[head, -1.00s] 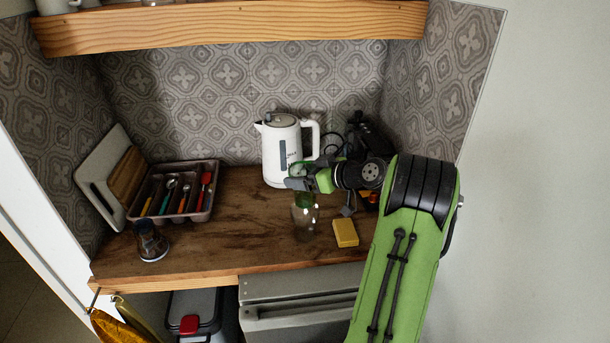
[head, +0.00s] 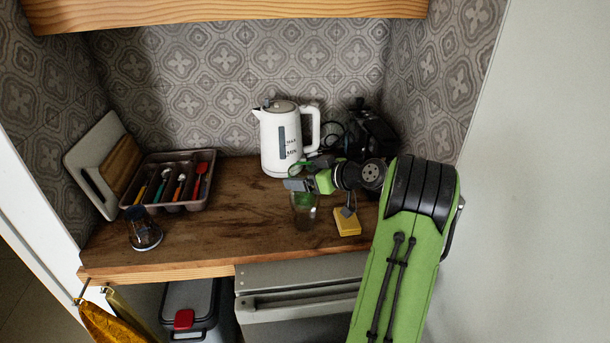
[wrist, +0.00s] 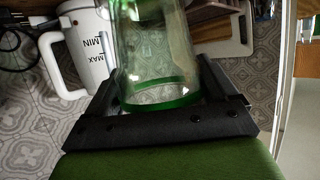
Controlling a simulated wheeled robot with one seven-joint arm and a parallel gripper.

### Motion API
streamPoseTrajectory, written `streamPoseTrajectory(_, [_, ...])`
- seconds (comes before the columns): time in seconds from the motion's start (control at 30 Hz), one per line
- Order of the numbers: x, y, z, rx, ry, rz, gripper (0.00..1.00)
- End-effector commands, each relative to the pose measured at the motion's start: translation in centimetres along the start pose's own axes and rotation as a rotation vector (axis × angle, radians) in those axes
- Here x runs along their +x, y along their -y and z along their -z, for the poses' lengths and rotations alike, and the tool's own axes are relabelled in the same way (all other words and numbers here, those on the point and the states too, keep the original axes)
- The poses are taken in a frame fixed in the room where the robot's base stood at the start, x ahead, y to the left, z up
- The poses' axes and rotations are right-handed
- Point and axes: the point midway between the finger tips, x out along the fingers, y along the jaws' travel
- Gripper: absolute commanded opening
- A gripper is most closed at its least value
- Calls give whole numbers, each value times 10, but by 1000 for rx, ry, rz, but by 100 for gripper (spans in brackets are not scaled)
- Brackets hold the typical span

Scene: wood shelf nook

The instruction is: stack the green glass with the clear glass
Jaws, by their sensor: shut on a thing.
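The green glass (wrist: 158,60) is a see-through tumbler with a bright green rim, between the two black fingers of my gripper (wrist: 162,88) in the wrist view. In the head view my gripper (head: 303,181) is shut on it above the counter, beside the kettle. The clear glass (head: 304,219) stands upright on the counter directly below my gripper. The lower part of the green glass shows green within the clear glass's upper part, so it looks lowered into it. My fingers partly hide the overlap, and I cannot tell how deep it sits.
A white kettle (head: 286,140) stands just behind my gripper. A yellow sponge (head: 347,222) lies right of the clear glass. A cutlery tray (head: 205,200) and a dark-topped jar (head: 145,232) are at the left. The counter (head: 235,225) between is free. A dark appliance (head: 372,133) stands at the back right.

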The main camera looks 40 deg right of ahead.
Motion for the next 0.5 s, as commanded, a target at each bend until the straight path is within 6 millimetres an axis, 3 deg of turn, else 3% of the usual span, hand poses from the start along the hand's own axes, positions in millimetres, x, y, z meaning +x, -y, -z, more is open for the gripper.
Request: streamPoseTrajectory(0.5, [4, 0, -9, -1, -1, 0, 41])
